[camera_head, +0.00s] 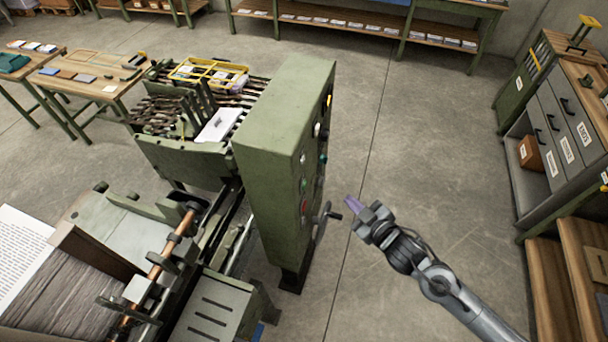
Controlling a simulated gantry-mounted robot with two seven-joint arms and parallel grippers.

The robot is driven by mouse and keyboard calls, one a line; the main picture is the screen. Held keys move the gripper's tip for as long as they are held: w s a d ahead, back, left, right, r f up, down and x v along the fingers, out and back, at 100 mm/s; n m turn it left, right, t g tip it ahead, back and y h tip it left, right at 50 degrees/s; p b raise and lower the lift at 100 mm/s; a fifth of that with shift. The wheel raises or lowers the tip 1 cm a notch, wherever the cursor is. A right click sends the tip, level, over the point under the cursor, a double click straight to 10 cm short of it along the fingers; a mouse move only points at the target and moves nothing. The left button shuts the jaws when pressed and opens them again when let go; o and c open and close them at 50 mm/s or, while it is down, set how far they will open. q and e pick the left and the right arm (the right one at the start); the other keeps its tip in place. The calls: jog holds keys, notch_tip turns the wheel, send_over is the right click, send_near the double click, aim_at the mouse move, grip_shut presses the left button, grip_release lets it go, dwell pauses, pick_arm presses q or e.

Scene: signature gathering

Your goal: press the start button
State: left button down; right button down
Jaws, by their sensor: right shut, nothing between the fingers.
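A tall green control cabinet (277,130) stands at the middle of the view. Its right face carries a column of buttons and knobs, seen at a steep angle. A green button (304,185) and a red button (304,207) sit low on that face. Another green button (323,158) is near its right edge. I cannot read which one is the start button. My right gripper (352,203) is shut and empty, to the right of the panel's lower part and apart from the buttons in the picture. My left gripper is not in view.
A crank handle (327,215) sticks out low on the cabinet, close to my right gripper. The gathering machine (185,150) lies left of the cabinet. A drawer cabinet (565,120) stands at the right. The concrete floor (430,150) between is clear.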

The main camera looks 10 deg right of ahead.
aim_at(304, 185)
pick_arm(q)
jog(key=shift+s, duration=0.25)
pick_arm(e)
jog(key=shift+w+r, duration=0.15)
jog(key=shift+r, duration=0.35)
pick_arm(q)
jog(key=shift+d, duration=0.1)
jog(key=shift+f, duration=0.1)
